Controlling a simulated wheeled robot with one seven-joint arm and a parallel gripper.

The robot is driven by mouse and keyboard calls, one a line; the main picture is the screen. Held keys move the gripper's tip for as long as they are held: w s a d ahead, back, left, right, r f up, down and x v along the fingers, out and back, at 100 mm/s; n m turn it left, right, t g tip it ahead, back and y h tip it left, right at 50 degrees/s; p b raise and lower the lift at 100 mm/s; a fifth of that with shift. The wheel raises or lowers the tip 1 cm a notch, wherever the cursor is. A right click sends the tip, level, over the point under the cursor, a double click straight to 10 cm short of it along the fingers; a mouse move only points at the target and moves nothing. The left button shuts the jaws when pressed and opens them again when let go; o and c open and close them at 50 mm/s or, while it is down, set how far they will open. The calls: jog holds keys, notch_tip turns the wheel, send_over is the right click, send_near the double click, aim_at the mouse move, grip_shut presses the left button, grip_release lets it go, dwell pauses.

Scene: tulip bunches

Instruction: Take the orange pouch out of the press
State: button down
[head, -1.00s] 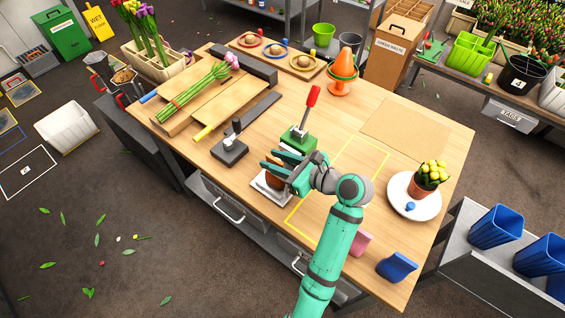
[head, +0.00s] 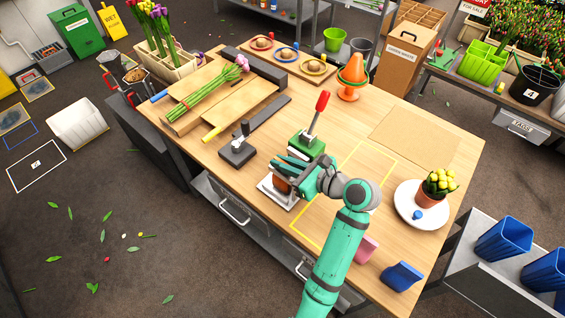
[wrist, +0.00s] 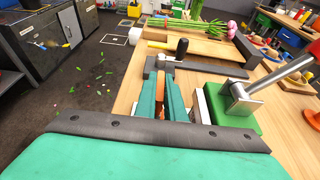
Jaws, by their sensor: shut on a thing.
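The press has a green body (head: 306,142) and a raised lever with a red handle (head: 322,101). It stands near the middle of the wooden table. The orange pouch (head: 282,185) shows just below my fingers, over a pale metal plate (head: 272,197) in front of the green body. My gripper (head: 286,168) is shut on the pouch. In the wrist view, my teal fingers (wrist: 173,97) have a strip of the orange pouch (wrist: 160,101) between them. The green press body (wrist: 232,106) is close on their right. The fingers hide most of the pouch, and I cannot tell whether it touches the plate.
A black tool with an upright handle (head: 238,151) stands left of the press. Tulips (head: 208,90) lie on boards behind it. A yellow-outlined area (head: 385,155) lies to the right. A potted plant (head: 436,186), a pink block (head: 365,249) and a blue block (head: 401,275) are farther right.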

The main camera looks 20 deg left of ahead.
jog(key=shift+w, duration=0.2)
jog(key=shift+w+d, duration=0.35)
jog(key=shift+w, duration=0.4)
jog(key=shift+w+d, duration=0.3)
jog(key=shift+w, duration=0.45)
